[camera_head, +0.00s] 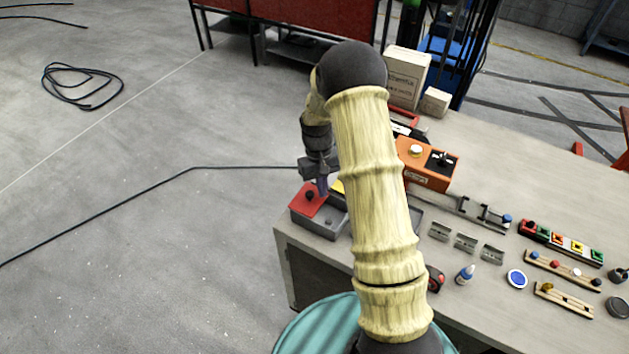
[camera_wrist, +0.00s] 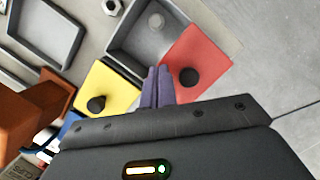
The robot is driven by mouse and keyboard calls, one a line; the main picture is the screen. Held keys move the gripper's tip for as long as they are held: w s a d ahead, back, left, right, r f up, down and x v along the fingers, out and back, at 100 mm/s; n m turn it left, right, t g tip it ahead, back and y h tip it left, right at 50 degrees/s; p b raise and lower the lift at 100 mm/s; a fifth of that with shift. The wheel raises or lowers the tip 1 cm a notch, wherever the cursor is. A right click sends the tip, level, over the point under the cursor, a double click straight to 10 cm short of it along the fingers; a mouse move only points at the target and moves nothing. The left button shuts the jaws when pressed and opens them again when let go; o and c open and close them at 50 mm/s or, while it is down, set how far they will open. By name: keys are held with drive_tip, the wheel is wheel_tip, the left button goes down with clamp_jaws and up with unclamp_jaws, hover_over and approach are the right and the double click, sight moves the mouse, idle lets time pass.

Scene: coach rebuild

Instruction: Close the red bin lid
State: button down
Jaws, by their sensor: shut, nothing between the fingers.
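The red bin lid (camera_head: 308,200) is a flat red plate with a black knob, at the left end of the bench. It also shows in the wrist view (camera_wrist: 208,58), with its knob (camera_wrist: 188,77) just right of my fingertips. The grey bin (camera_head: 330,228) lies beside the lid; in the wrist view its square recess (camera_wrist: 135,45) is uncovered and holds a round grey piece. My gripper (camera_head: 322,188) is shut and empty, close beside the red lid's knob. In the wrist view my fingertips (camera_wrist: 158,72) lie between the red and yellow lids. Whether they touch the knob, I cannot tell.
A yellow lid (camera_wrist: 107,88) with a black knob lies left of my fingers. A grey tray (camera_wrist: 45,30) is farther left. An orange control box (camera_head: 428,165) stands on the bench beyond my arm. Floor is open left of the bench.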

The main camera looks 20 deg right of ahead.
idle(0.6)
drive_tip(key=shift+r, duration=0.15)
drive_tip(key=shift+w+r, duration=0.2)
drive_tip(key=shift+r, duration=0.1)
drive_tip(key=b+v, duration=0.3)
drive_tip(key=v, duration=1.3)
drive_tip(key=shift+r+b, duration=0.3)
drive_tip(key=shift+b, duration=0.1)
drive_tip(key=shift+s, duration=0.1)
drive_tip(key=s+a+f+t, duration=0.1)
drive_tip(key=s+f+t, duration=0.1)
drive_tip(key=s, duration=0.9)
drive_tip(key=s+a+f+m+t, duration=0.1)
drive_tip(key=s+f+t, duration=0.1)
drive_tip(key=s, duration=0.9)
drive_tip(key=shift+a+f+t, duration=0.2)
drive_tip(key=shift+f+t, duration=0.2)
drive_tip(key=shift+t, duration=0.3)
drive_tip(key=shift+s+d, duration=0.1)
drive_tip(key=shift+d, duration=0.05)
